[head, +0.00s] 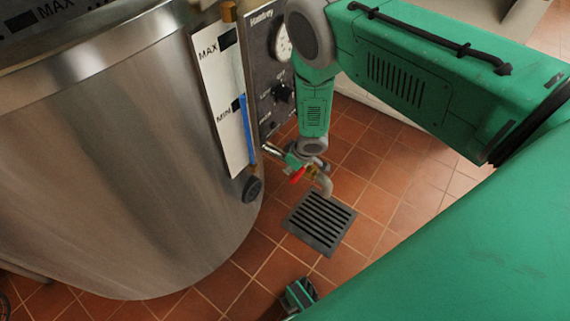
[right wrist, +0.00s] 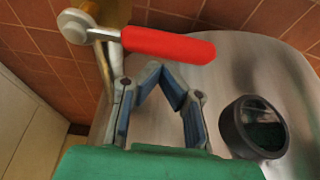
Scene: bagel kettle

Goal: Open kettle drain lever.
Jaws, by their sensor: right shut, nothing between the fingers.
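The kettle (head: 120,150) is a large steel vessel filling the left of the head view. Its drain lever (head: 298,175) has a red handle low beside the kettle, near a bent outlet pipe (head: 325,186). In the right wrist view the red lever (right wrist: 168,46) extends right from a round metal pivot (right wrist: 75,27). My right gripper (head: 291,160) is at the lever and partly hidden by its own arm. In the right wrist view its fingers (right wrist: 161,75) are shut and empty, just below the red handle. I cannot tell whether they touch it. My left gripper is not in view.
A floor drain grate (head: 320,222) lies below the outlet in the red tile floor. A black round fitting (right wrist: 256,127) sits on the kettle, close right of the fingers. A control panel (head: 275,85) and a MIN/MAX level gauge (head: 225,100) stand above the lever.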

